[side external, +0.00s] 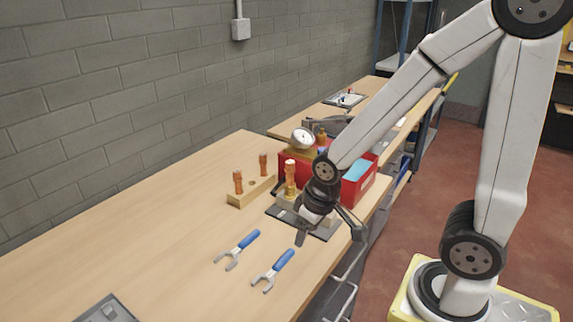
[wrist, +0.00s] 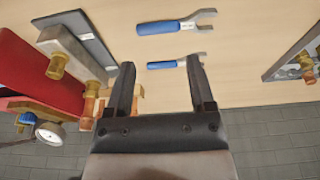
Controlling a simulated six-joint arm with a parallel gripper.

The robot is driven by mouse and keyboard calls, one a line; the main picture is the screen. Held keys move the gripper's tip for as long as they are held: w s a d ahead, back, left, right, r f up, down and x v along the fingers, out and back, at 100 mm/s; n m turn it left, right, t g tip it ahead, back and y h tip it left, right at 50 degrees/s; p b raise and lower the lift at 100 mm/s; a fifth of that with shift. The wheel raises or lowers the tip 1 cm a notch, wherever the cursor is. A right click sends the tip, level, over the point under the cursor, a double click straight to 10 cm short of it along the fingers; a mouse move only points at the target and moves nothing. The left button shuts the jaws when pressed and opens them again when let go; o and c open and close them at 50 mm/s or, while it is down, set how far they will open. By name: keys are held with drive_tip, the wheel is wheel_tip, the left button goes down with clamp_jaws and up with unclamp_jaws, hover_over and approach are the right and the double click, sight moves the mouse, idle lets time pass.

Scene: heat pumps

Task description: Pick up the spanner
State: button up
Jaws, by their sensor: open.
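Two spanners with blue handles and grey open-ended heads lie flat and apart on the wooden bench. In the side view, one spanner (side external: 238,249) is closer to the wall and the other spanner (side external: 273,270) is closer to the bench's front edge. My gripper (side external: 328,232) is open above the bench, to the right of both. In the wrist view, my gripper (wrist: 160,72) has its fingers spread with nothing held. One spanner (wrist: 168,65) shows beyond and between the fingertips, its head partly behind the right finger. The other spanner (wrist: 165,27) lies farther up in the picture.
A wooden block (side external: 240,199) with copper fittings stands behind the spanners. A dark plate (side external: 280,213) with a brass fitting and a red box (side external: 360,182) are close to my gripper. A grey plate (side external: 108,310) lies at the lower left.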

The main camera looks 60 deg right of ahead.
drive_tip(key=shift+w, duration=0.1)
drive_tip(key=n+g, duration=0.3)
drive_tip(key=n, duration=1.5)
hover_over(241, 244)
drive_tip(key=shift+d+f, duration=0.1)
drive_tip(key=shift+f, duration=6.25)
clamp_jaws()
